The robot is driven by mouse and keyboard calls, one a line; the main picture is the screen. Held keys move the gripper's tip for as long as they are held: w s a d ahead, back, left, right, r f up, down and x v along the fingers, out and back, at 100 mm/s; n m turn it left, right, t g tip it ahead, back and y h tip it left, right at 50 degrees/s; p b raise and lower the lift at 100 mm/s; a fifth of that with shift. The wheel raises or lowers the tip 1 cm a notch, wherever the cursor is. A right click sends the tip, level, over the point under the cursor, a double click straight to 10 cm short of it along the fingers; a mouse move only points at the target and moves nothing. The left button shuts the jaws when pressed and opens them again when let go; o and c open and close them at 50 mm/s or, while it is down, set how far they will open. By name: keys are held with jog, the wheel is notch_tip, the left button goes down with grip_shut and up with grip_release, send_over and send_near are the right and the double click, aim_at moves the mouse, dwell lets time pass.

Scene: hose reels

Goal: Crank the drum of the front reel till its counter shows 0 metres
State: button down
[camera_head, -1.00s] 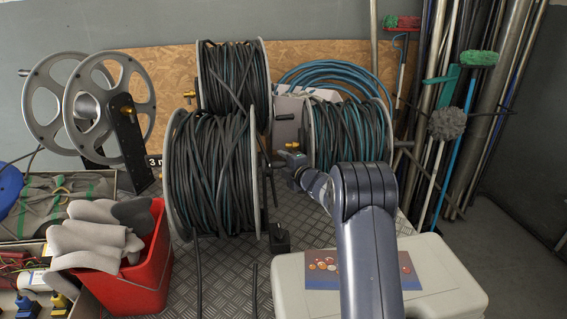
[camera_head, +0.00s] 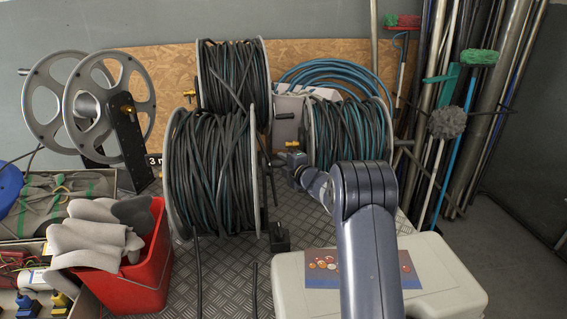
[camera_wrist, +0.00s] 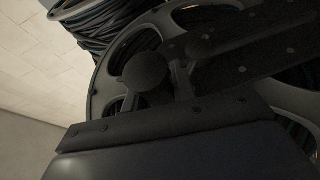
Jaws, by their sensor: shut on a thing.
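The front reel (camera_head: 212,175) stands on the metal plate floor, its drum full of dark and teal hose between grey flanges. A small black counter plate (camera_head: 156,160) shows at its left edge and reads "3 m"; the reel may cover part of it. My gripper (camera_head: 272,162) is at the right side of this reel and shut on its crank handle. The grip is small and dark in the head view.
Two more full reels stand behind (camera_head: 233,75) and right (camera_head: 348,132). An empty reel (camera_head: 92,105) is at left. A red bucket (camera_head: 150,275) with grey gloves and a pale case (camera_head: 450,285) are in front. Poles and brushes lean at right.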

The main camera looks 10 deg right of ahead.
jog(key=w+p, duration=0.1)
jog(key=p, duration=0.1)
jog(key=w+r+g+p, duration=0.1)
jog(key=p, duration=0.2)
jog(key=w+p, duration=0.1)
jog(key=p, duration=0.1)
jog(key=shift+w+r+m, duration=0.1)
jog(key=shift+r+m, duration=0.15)
jog(key=shift+m, duration=0.05)
jog(key=c, duration=1.2)
grip_release()
jog(key=shift+o, duration=0.2)
jog(key=shift+d, duration=0.1)
jog(key=b+v, duration=0.2)
jog(key=v, duration=0.9)
jog(key=shift+r+b, duration=0.2)
jog(key=shift+b, duration=0.2)
